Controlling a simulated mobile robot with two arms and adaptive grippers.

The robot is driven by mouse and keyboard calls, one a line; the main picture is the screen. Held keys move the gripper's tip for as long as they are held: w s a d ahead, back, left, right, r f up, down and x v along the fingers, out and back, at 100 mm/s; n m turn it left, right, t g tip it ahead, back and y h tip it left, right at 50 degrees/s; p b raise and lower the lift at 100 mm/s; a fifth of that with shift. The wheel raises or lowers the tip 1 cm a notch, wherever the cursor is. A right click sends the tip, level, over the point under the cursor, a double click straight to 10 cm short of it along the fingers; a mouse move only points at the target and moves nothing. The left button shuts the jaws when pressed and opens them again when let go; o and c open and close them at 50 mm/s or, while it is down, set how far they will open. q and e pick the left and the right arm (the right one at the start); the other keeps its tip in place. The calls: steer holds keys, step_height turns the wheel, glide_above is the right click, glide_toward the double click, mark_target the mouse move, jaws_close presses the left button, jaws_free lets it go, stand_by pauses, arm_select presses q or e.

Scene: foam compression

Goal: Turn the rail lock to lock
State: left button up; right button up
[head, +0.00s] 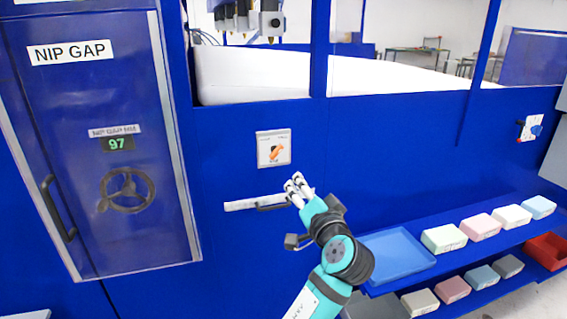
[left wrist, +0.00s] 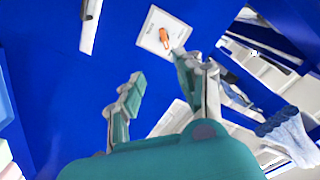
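The rail lock is an orange knob (head: 275,152) on a white plate (head: 262,137) fixed to the blue machine wall. In the head view the knob's handle looks tilted, with its upper end to the right; the plate's lettering is too small to read. The orange knob also shows in the left wrist view (left wrist: 165,39), beyond the fingertips near the right finger. My left gripper (head: 298,187) is below and slightly right of the plate, apart from the knob. In the left wrist view its fingers (left wrist: 158,76) are spread with nothing between them. My right gripper is not in view.
A white strip with a dark handle (head: 270,206) is on the wall just below the lock, beside my gripper. A NIP GAP door (head: 75,100) with a handwheel is at left. A blue tray (head: 398,252) and several foam blocks sit on shelves at lower right.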

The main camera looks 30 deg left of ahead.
arm_select(q)
steer(key=p, duration=0.3)
glide_toward(277, 154)
steer(key=p+x, duration=0.3)
steer(key=x, duration=0.5)
steer(key=shift+w+a+r+p, duration=0.1)
steer(key=shift+r+p, duration=0.05)
steer(key=shift+p, duration=0.15)
steer(key=shift+w+a, duration=0.3)
steer(key=shift+a, duration=0.05)
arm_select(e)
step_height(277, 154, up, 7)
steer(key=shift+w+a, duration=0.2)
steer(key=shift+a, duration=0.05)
arm_select(q)
steer(key=c, duration=0.6)
jaws_close()
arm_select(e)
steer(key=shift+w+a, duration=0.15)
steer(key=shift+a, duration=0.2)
